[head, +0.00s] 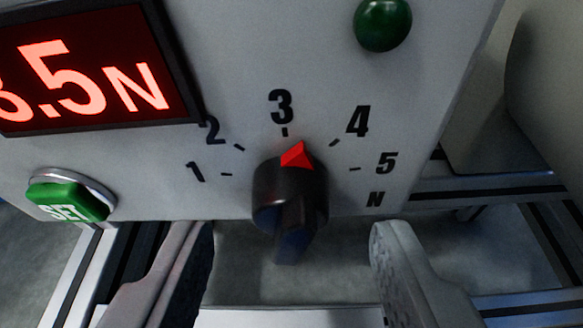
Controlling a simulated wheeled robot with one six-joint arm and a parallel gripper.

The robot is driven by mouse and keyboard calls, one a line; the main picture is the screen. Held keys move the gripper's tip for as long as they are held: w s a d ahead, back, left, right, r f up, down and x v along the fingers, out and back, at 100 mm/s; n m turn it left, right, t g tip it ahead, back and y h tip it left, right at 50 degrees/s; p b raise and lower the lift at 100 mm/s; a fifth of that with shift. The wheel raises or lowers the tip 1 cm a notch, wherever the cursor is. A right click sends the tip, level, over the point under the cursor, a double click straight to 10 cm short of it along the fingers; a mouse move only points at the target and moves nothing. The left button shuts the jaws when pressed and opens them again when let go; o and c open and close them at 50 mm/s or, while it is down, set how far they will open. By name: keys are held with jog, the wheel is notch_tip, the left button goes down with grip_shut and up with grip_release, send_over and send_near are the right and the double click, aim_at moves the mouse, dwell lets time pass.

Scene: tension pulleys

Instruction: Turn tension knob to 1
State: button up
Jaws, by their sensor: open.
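The black tension knob (290,195) is on the grey panel (330,60), near its lower edge. Its red pointer (297,154) points up and slightly right, just to the right of the 3 mark, between 3 and 4. The dial numbers run from 1 at the left to 5 at the right, with an N below the 5. My gripper (295,235) is open, with one finger to the lower left of the knob and the other to the lower right. There is a gap on both sides, and neither finger appears to touch the knob.
A red-lit display (90,75) at the upper left reads ".5 N", its first digit cut off by the frame edge. A green SET button (68,202) is at the lower left, and a round green lamp or button (382,24) at the top. Metal rails (500,190) lie below right.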

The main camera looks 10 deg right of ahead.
jog(key=shift+x, duration=1.2)
jog(key=shift+c, duration=0.4)
jog(key=c, duration=0.9)
